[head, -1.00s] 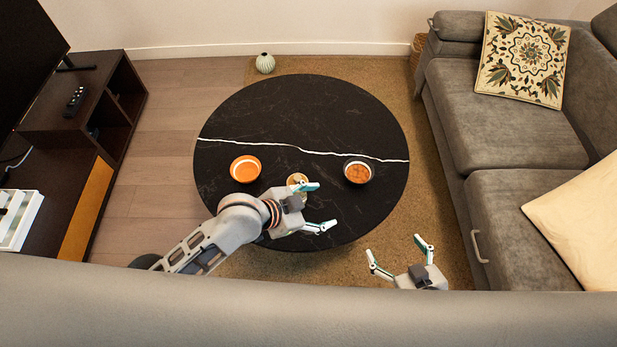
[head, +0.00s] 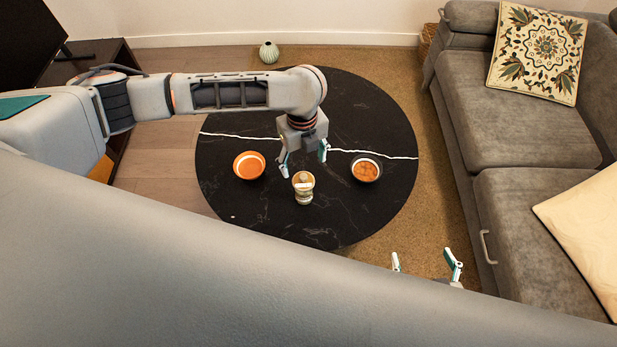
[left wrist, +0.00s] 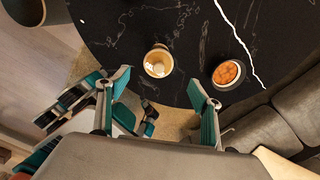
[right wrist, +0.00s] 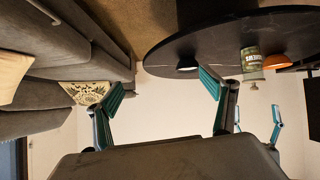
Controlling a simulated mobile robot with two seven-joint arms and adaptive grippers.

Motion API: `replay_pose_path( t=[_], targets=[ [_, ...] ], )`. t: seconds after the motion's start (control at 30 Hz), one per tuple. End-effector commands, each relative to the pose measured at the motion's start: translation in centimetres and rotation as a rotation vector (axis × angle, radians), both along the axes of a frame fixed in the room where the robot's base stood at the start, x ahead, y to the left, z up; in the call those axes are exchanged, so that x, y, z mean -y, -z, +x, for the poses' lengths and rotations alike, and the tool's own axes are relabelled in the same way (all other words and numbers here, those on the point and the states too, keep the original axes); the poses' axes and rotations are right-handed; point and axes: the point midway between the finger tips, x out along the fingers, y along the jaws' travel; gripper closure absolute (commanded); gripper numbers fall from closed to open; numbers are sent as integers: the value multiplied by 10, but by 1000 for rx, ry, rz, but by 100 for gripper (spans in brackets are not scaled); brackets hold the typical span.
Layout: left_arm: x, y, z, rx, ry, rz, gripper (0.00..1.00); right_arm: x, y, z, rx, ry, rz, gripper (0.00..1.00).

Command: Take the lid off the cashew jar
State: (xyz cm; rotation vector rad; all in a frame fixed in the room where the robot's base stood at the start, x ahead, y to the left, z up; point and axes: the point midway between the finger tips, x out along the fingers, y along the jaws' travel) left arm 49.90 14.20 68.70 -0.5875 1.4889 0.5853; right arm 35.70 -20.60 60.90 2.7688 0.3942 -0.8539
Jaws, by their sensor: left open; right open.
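The cashew jar (head: 303,194) stands upright on the round black table (head: 330,225), near its front. A pale lid with a small knob (head: 303,179) is on it. The jar shows from above in the left wrist view (left wrist: 158,62). In the upside-down right wrist view (right wrist: 251,58) its green label faces me and the lid is on. My left gripper (head: 303,158) is open and empty, just behind and above the jar, with its fingers apart from it. My right gripper (head: 423,260) is open and empty, off the table's front right edge, partly hidden by my body.
An orange bowl (head: 239,175) stands left of the jar. A dark bowl of orange food (head: 366,170) stands to its right. A grey sofa (head: 515,125) lines the right side. A small vase (head: 268,52) stands behind the table. The table's back half looks clear.

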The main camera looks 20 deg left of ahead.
Motion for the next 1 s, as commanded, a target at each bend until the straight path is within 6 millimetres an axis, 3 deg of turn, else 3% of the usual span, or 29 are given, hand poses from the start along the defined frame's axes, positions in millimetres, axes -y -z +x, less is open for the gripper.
replay_pose_path(
  t=[0.37,0.63,0.93,1.0],
  targets=[
    [0,35,-2,-6,1,2,35,3,10,2,1,-1,-13,17],
    [-1,74,-5,-7,0,2,35,7,25,1,-5,-3,-28,17],
    [-1,77,-3,1,1,2,35,7,17,6,11,-3,-30,17],
    [-1,77,-3,1,1,2,53,7,17,6,10,-3,-30,17]
  ],
)
